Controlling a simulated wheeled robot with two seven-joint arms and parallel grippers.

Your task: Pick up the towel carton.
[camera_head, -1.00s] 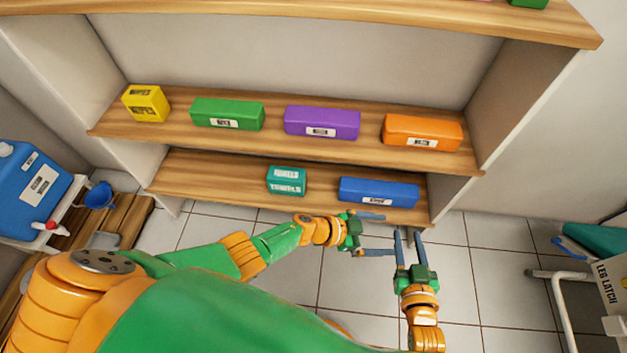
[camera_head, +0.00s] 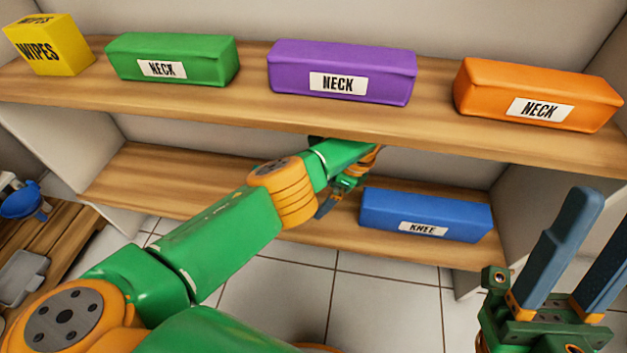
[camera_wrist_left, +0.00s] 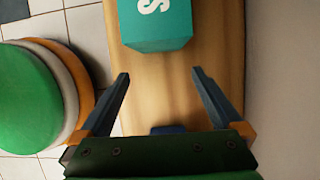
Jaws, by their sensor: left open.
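The towel carton (camera_wrist_left: 158,30) is a teal box with part of a white letter showing at the top of the left wrist view. It sits on the wooden lower shelf (camera_wrist_left: 225,70). My left gripper (camera_wrist_left: 160,78) is open, with its fingers spread short of the carton and nothing between them. In the head view my left arm reaches under the upper shelf, and the left gripper (camera_head: 335,198) is over the lower shelf, left of a blue KNEE box. The arm hides the carton there. My right gripper (camera_head: 600,235) is open and empty at lower right.
The blue KNEE box (camera_head: 425,213) lies on the lower shelf. The upper shelf (camera_head: 230,108) above holds a yellow WIPES box (camera_head: 48,45) and green (camera_head: 172,60), purple (camera_head: 342,70) and orange (camera_head: 537,95) NECK boxes. Its front edge overhangs my left forearm.

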